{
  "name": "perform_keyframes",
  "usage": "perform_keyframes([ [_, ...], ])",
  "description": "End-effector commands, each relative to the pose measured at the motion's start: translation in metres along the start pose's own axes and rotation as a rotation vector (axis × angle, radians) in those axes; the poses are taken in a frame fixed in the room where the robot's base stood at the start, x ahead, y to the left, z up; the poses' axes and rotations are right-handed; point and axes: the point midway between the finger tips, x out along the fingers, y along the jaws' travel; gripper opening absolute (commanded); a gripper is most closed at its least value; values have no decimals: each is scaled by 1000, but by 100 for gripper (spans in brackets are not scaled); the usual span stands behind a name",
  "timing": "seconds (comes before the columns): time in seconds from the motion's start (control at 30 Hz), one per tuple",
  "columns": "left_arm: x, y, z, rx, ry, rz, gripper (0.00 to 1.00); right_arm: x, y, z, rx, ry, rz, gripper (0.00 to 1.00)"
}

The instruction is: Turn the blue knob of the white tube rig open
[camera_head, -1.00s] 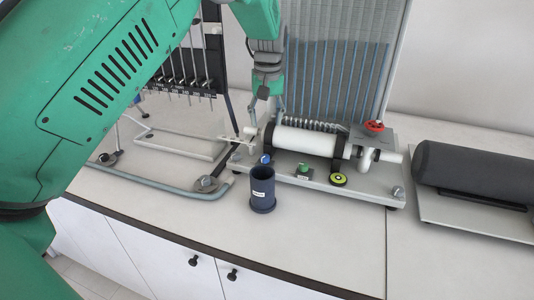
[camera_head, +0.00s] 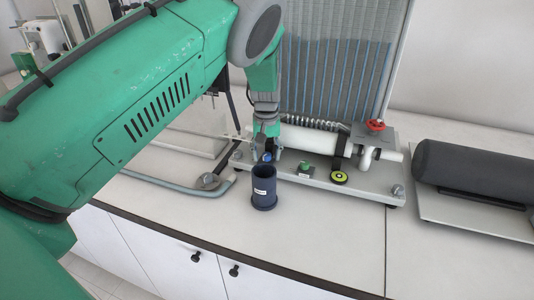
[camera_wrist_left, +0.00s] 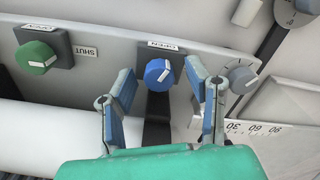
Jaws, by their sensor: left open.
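The white tube rig (camera_head: 310,139) stands on the counter with its white tube lying across a grey base. Its blue knob (camera_head: 266,157) is at the base's front left, partly hidden by my gripper. In the left wrist view the blue knob (camera_wrist_left: 158,72) has a white pointer mark and sits below an OPEN label. My left gripper (camera_head: 264,146) is over the knob. In the wrist view its two blue-padded fingers (camera_wrist_left: 159,88) are open, one on each side of the knob, with gaps visible. My right gripper is not in view.
A green knob (camera_head: 305,167), a yellow-black dial (camera_head: 339,178) and a red knob (camera_head: 375,125) are on the same rig. A dark cup (camera_head: 263,189) stands just in front. A dark cylinder (camera_head: 470,176) lies at the right.

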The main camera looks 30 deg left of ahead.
Motion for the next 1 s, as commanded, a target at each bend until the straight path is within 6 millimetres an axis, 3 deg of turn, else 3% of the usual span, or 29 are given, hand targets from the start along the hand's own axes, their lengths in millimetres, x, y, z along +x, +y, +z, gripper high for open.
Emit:
perform_keyframes([
  [0.27,2,0,0,0,1,0,44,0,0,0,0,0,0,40],
  [0.3,2,0,0,0,1,0,37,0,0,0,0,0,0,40],
  [0.4,2,0,0,0,0,0,2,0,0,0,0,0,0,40],
  [0.43,2,0,0,0,0,0,0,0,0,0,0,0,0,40],
  [0.67,1,1,0,-34,-1,1,0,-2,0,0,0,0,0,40],
  [1.0,1,1,0,-353,-1,0,0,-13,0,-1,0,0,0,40],
])
